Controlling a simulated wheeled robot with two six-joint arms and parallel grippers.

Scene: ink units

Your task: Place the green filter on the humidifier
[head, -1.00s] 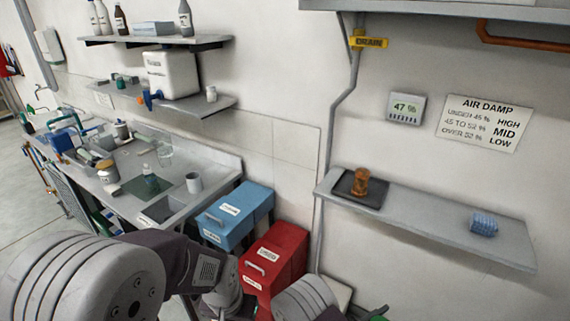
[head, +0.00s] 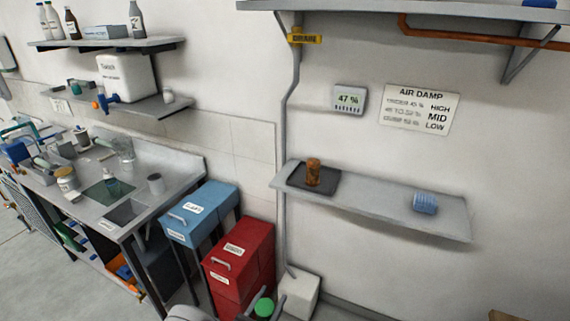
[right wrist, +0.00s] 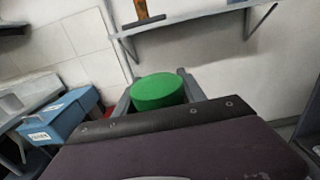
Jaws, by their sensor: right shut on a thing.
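The green filter (head: 264,306) is a round green piece at the bottom of the head view. It shows as a thick upright-sided disc (right wrist: 157,91) in the right wrist view. My right gripper (head: 265,312) is shut on it, with a grey finger on each side, and holds it in front of the red drawers. I cannot tell for sure which thing is the humidifier; a white box (head: 301,296) stands low by the wall, under the grey pipe, just right of the green filter. My left gripper is not in view.
A wall shelf holds a dark tray (head: 325,186) with an amber cylinder (head: 313,172), and a blue ribbed cylinder (head: 425,203). A wall meter (head: 348,99) reads 47 % beside an AIR DAMP sign (head: 420,109). Blue drawers (head: 200,212) and red drawers (head: 238,262) stand left.

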